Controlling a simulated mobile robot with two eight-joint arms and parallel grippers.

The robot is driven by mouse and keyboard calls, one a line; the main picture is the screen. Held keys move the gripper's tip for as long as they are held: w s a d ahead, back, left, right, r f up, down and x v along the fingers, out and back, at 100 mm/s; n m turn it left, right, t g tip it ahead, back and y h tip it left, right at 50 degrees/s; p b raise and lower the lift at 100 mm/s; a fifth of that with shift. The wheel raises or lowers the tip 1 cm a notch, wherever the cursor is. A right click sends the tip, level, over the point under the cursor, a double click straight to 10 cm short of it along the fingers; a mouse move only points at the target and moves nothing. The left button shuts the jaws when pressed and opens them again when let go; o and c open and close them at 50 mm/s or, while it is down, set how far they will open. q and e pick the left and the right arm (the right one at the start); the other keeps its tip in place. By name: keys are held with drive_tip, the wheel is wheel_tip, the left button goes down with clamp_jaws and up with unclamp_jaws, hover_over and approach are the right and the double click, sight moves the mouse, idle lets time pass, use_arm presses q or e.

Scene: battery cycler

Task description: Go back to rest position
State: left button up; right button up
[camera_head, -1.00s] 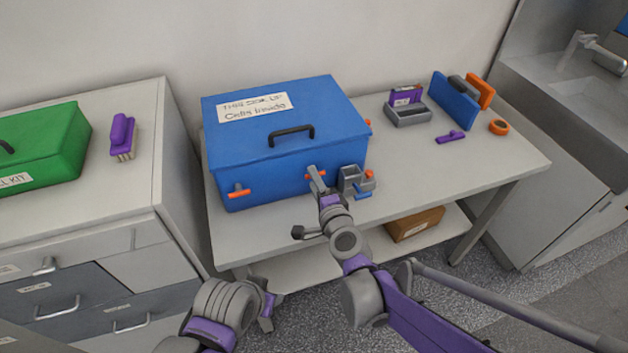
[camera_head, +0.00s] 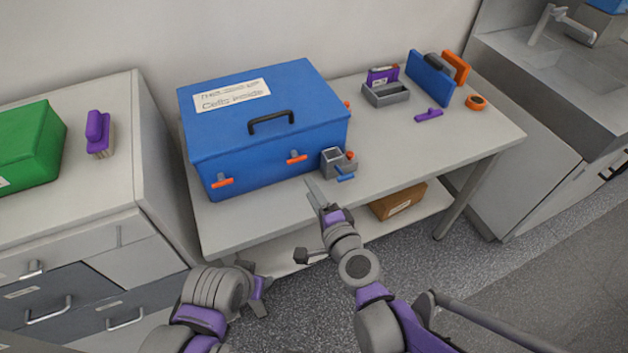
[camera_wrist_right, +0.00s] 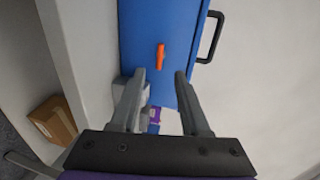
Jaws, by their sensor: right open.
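My right gripper (camera_head: 316,196) is over the front edge of the table, in front of the blue box (camera_head: 262,130), and holds nothing. In the right wrist view its two fingers (camera_wrist_right: 159,84) are spread apart, with the blue box (camera_wrist_right: 150,22) and an orange latch (camera_wrist_right: 160,56) beyond them. The latch is clear of the fingers. In the head view this right front latch (camera_head: 296,157) and the left front latch (camera_head: 222,182) show on the box's front. My left gripper (camera_head: 258,290) is low, in front of the table; its fingers are not clear enough to judge.
A small grey holder (camera_head: 333,161) stands by the box's right corner. A grey tray (camera_head: 386,95), a blue block (camera_head: 430,78), a purple piece (camera_head: 428,115) and an orange ring (camera_head: 476,102) are on the table's right. A cardboard box (camera_head: 398,202) sits on the lower shelf.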

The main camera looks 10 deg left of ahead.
drive_tip(key=s+d+n+g+h+p, duration=0.3)
drive_tip(key=s+d, duration=0.5)
drive_tip(key=d, duration=0.5)
drive_tip(key=s+d+n+g+h+p, duration=0.4)
drive_tip(key=s+d+n, duration=0.4)
drive_tip(key=d, duration=0.5)
drive_tip(key=shift+s+d+g+h, duration=0.2)
drive_tip(key=shift+d+g+h, duration=0.1)
drive_tip(key=shift+h, duration=0.6)
drive_tip(key=shift+a+f, duration=0.1)
